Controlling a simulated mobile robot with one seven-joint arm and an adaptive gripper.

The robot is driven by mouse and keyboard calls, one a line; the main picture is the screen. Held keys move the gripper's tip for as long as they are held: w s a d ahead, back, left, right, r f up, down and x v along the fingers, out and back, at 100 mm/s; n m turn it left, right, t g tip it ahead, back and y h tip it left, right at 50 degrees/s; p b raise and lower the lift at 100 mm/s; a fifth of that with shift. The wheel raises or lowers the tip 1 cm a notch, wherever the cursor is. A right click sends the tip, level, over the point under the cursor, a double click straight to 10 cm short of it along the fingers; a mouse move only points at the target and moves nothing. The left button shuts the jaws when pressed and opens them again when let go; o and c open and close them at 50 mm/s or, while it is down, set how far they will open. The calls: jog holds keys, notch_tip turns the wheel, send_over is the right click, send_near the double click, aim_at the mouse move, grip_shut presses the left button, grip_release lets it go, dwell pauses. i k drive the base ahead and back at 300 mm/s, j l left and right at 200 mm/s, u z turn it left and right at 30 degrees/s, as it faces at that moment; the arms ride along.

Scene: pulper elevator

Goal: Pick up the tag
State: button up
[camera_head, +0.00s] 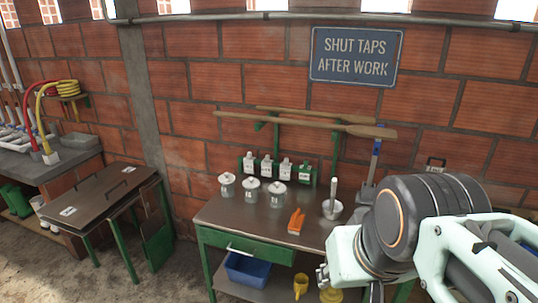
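I cannot tell which item is the tag. A small white card with dark marks (68,211) lies on the brown board at left. Another small pale label (125,168) lies or is fixed farther back on that board. White labels also show on the glass jars (251,190) and on the white bottles (267,168) in the green rack. My arm (432,225) reaches in from the right, over the right part of the green-legged table. My gripper's fingers do not show, and I see nothing held.
Floor shows between the two tables.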

aim_at(285, 166)
jog(key=i+j, duration=0.25)
jog(key=i+j+z, duration=0.15)
jog(key=j, duration=0.25)
jog(key=i+j, duration=0.35)
jog(key=i+j+z, duration=0.15)
jog(key=i+j, duration=0.35)
jog(key=j, duration=0.25)
jog(key=i+j+z, duration=0.1)
jog(key=j, duration=0.25)
jog(key=i, duration=0.1)
